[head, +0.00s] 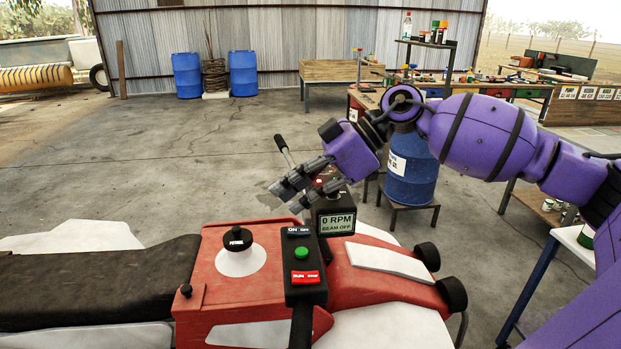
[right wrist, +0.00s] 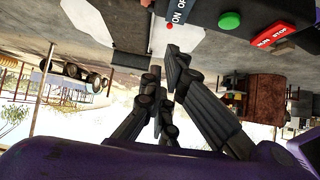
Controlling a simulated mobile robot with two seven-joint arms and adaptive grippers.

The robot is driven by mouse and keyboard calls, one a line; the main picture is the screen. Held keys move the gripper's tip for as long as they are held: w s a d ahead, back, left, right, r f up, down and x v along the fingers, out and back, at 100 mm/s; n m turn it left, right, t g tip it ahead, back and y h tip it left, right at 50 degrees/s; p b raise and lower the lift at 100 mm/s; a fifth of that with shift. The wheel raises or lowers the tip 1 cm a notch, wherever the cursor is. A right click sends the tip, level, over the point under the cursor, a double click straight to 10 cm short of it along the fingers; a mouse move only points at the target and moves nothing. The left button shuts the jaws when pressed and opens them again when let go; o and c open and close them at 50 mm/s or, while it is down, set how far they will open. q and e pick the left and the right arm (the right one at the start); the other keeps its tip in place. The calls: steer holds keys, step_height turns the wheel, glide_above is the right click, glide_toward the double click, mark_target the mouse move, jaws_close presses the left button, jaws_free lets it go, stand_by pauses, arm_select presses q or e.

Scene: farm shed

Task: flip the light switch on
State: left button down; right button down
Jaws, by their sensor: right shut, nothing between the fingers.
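The control box (head: 304,268) stands upright on the red vehicle. At its top is a blue rocker switch (head: 299,231) marked ON OFF, with a green button (head: 301,253) and a red RUN STOP switch (head: 305,278) below it. Behind it a display (head: 337,224) reads 0 RPM, BEAM OFF. My right gripper (head: 283,198) is shut and empty, just above and behind the box's top, apart from the blue switch. In the right wrist view the ON OFF switch (right wrist: 179,10) is at the top edge, beyond the fingertips (right wrist: 173,62). My left gripper is not in view.
The red vehicle body (head: 210,290) has a petrol cap (head: 238,240) left of the box and a black seat (head: 90,277). A handlebar lever (head: 284,149) rises behind my gripper. A blue drum (head: 411,175) and workbenches stand at the right. The floor at the left is clear.

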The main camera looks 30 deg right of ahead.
mark_target(299, 228)
step_height(299, 228, down, 3)
steer(key=shift+r, duration=0.15)
steer(key=shift+f, duration=0.2)
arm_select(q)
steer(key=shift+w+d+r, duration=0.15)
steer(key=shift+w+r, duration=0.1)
arm_select(e)
steer(key=shift+w+a+f, duration=0.1)
steer(key=shift+a+f, duration=0.15)
steer(key=shift+f, duration=0.05)
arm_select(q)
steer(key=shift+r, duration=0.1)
